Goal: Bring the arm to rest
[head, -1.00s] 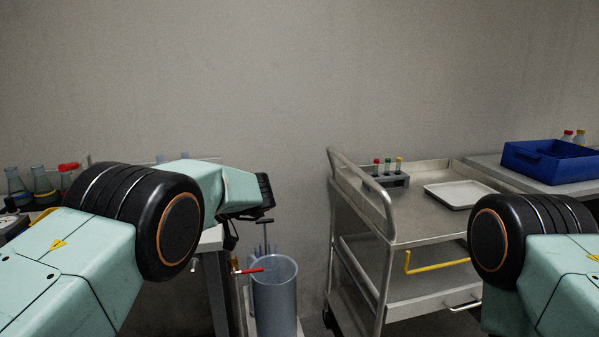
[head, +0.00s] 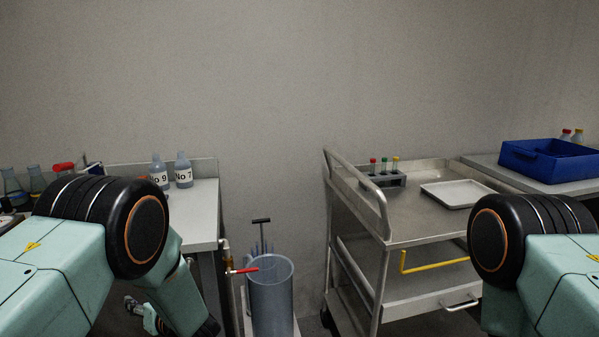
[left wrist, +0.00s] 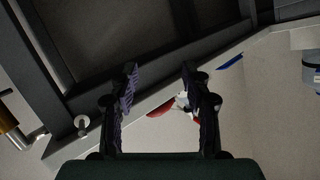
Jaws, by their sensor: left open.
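My left arm comes in from the left in the head view, bent at the black joint with its forearm pointing down toward the bottom edge. Its gripper is hard to make out there. In the left wrist view my left gripper (left wrist: 158,78) shows two dark fingers standing apart with nothing held between them. A red and white thing shows partly behind the right finger and cannot be made out. My right arm shows only as a black joint and pale green link at the lower right; its gripper is out of view.
A white bench (head: 205,205) holds bottles marked No 9 (head: 158,172) and No 7 (head: 183,172). A grey cylinder (head: 271,300) stands beside it. A metal trolley (head: 425,225) bears a test tube rack (head: 385,180) and white tray (head: 455,194). A blue bin (head: 548,162) is at right.

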